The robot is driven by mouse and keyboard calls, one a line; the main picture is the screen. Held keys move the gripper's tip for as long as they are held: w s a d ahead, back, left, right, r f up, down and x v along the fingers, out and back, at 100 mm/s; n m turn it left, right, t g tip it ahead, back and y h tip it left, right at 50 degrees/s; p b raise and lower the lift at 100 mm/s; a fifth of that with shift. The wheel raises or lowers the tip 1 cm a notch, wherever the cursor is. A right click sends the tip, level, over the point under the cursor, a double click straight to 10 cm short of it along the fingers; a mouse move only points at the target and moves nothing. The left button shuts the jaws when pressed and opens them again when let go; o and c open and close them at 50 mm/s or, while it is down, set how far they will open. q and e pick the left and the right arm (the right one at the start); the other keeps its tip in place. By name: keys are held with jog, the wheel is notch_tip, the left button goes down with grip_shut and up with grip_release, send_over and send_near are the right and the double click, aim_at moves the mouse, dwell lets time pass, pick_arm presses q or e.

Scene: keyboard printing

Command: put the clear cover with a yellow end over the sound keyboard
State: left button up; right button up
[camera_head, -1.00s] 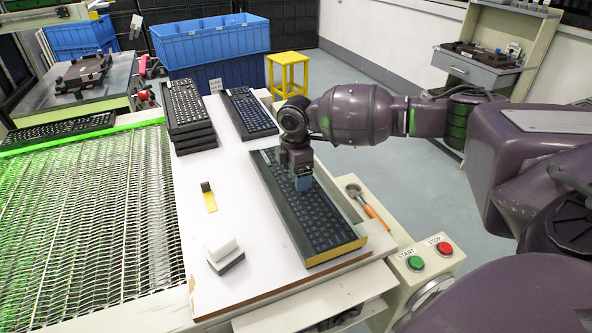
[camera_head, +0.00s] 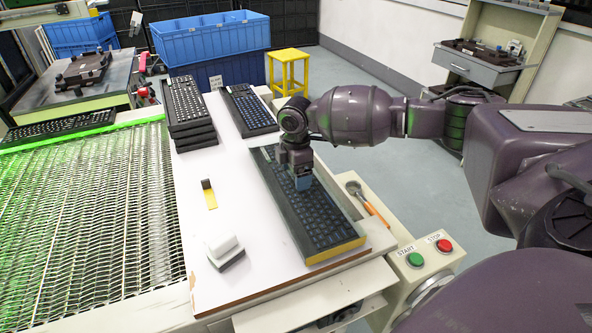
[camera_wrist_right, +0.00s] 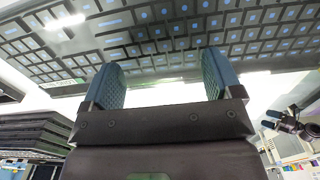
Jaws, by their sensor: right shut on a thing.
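The clear cover (camera_head: 336,251) shows mainly by its yellow end, at the near end of a dark keyboard with blue-marked keys (camera_head: 300,208) on the white board. Its clear walls are hard to make out, but it appears lined up around the keyboard. Whether it is fully seated I cannot tell. My right gripper (camera_head: 303,183) points down over the far half of the keyboard and is shut on the cover. In the right wrist view, its blue fingers (camera_wrist_right: 163,82) stand apart, with the keys beyond them. The exact contact is hidden. My left gripper is out of view.
Stacked keyboards (camera_head: 190,115) and another keyboard (camera_head: 248,108) lie at the back. A white-handled block (camera_head: 224,250) and a small yellow-black piece (camera_head: 209,194) lie to the left. An orange-handled tool (camera_head: 368,204) and start and stop buttons (camera_head: 427,252) are to the right.

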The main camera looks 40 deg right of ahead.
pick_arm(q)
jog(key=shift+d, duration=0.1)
pick_arm(e)
jog(key=shift+f, duration=0.1)
dwell(0.3)
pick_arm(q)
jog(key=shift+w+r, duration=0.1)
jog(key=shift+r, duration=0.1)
pick_arm(e)
jog(key=shift+f, duration=0.25)
jog(key=o, duration=0.8)
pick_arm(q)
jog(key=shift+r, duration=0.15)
pick_arm(e)
jog(key=shift+r, duration=0.1)
jog(key=shift+r+p, duration=1.2)
jog(key=shift+r, duration=0.45)
jog(key=shift+r+p, duration=1.2)
jog(key=shift+r, duration=0.6)
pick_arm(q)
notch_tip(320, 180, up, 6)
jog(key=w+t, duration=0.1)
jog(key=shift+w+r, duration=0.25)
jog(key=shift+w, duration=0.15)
